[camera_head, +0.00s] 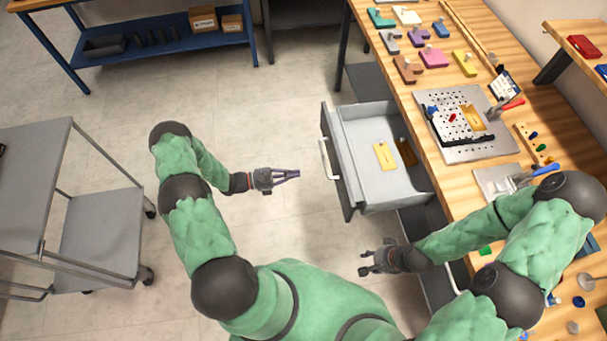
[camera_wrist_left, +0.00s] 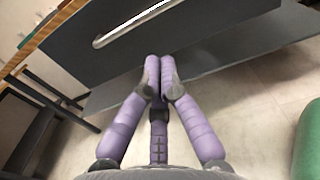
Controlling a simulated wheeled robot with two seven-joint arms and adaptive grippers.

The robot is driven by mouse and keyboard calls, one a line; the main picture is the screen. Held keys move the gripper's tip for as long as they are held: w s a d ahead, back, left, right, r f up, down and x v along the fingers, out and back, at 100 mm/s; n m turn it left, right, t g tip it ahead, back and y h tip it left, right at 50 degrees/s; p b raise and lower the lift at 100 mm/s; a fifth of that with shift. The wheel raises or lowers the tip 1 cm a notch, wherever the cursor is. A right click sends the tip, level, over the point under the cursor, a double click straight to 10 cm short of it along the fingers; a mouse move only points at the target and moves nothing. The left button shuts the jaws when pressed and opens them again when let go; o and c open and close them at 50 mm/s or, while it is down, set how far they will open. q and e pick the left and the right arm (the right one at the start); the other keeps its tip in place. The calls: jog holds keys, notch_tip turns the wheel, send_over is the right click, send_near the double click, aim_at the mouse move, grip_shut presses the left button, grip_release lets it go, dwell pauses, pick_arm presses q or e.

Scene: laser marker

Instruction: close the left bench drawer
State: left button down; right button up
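The bench drawer (camera_head: 366,196) is grey and stands pulled out from under the wooden workbench (camera_head: 452,113). Two flat brass-coloured plates lie in it, one yellow plate (camera_head: 385,156) and one darker plate (camera_head: 406,152). Its pale bar handle (camera_head: 326,160) is on the dark front panel (camera_head: 338,165), and the handle also shows in the left wrist view (camera_wrist_left: 140,22). My left gripper (camera_head: 298,174) points at the front panel, a short gap from the handle. Its purple fingertips meet in the left wrist view (camera_wrist_left: 160,62), with nothing between them. My right gripper (camera_head: 364,262) is empty with fingers apart, below the drawer.
Coloured blocks (camera_head: 434,58), a perforated metal plate (camera_head: 480,148) and tools lie on the bench. A grey cart (camera_head: 100,238) stands at the left, and a blue shelf unit (camera_head: 150,50) at the back. The floor (camera_head: 270,120) left of the drawer is clear.

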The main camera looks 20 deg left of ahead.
aim_at(335, 168)
pick_arm(q)
jog(key=b+x, duration=0.1)
jog(key=x, duration=1.1)
jog(key=shift+d, duration=0.15)
jog(key=shift+w+d, duration=0.3)
jog(key=shift+d, duration=0.2)
jog(key=b+x, duration=0.3)
jog(key=x, duration=1.1)
jog(key=shift+w+f, duration=0.1)
jog(key=shift+f, duration=0.1)
jog(key=b+x, duration=0.4)
jog(key=x, duration=0.8)
jog(key=shift+w+d, duration=0.15)
jog(key=shift+d, duration=0.1)
jog(key=shift+w+d+b, duration=0.45)
jog(key=shift+d, duration=0.1)
jog(key=shift+w+d+r, duration=0.1)
jog(key=shift+r, duration=0.15)
